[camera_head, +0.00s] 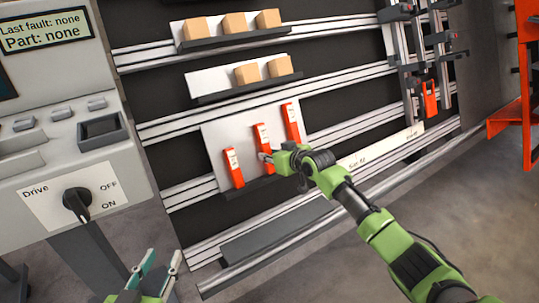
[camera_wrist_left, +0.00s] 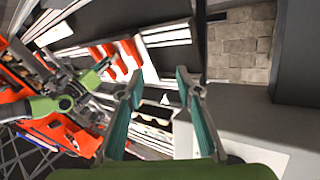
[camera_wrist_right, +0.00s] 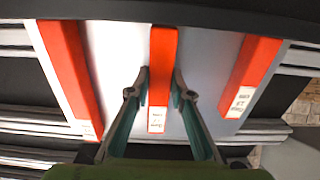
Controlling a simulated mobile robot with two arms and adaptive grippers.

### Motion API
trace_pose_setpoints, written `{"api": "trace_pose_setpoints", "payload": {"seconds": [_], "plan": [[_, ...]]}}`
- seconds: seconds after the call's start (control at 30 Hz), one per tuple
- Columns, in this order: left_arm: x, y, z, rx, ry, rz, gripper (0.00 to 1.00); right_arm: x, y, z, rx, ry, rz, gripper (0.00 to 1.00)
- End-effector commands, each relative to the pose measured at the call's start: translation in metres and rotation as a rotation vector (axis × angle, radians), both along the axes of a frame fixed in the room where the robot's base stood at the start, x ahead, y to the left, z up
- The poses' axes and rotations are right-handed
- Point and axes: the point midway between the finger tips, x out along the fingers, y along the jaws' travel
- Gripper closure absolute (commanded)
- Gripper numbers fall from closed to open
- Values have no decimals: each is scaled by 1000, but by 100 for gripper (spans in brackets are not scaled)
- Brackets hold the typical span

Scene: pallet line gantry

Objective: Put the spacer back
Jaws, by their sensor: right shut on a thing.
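Three orange bar-shaped spacers with white labels stand against a white back plate (camera_head: 215,136) on a dark ledge. They are the left spacer (camera_head: 233,168), the middle spacer (camera_head: 261,136) and the right spacer (camera_head: 291,122). In the right wrist view, the middle spacer (camera_wrist_right: 161,60) is between the fingers (camera_wrist_right: 160,85), with another spacer on each side. I cannot tell whether its lower end touches the ledge. My left gripper (camera_head: 156,268) is open and empty, low in front of the console.
A grey console (camera_head: 60,150) with a drive switch (camera_head: 77,203) stands at the left. Shelves above hold several tan boxes (camera_head: 235,24). Rails and clamps (camera_head: 430,40) are at the upper right, with an orange frame (camera_head: 528,90) at the far right. The floor at lower right is clear.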

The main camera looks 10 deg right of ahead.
Motion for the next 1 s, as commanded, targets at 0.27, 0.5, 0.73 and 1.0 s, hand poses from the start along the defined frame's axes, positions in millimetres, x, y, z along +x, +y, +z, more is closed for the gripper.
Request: {"api": "trace_pose_setpoints", "payload": {"seconds": [0.27,0.5,0.73,1.0], "plan": [[-2,1,-4,4,18,1,68,0,0,0,0,-1,0,100],[-4,2,-7,8,35,2,68,0,0,0,0,-1,0,100],[-5,3,-10,12,49,3,68,-1,0,-1,1,-2,0,100],[-6,3,-12,14,57,3,68,-1,0,-1,1,-2,0,100]]}}
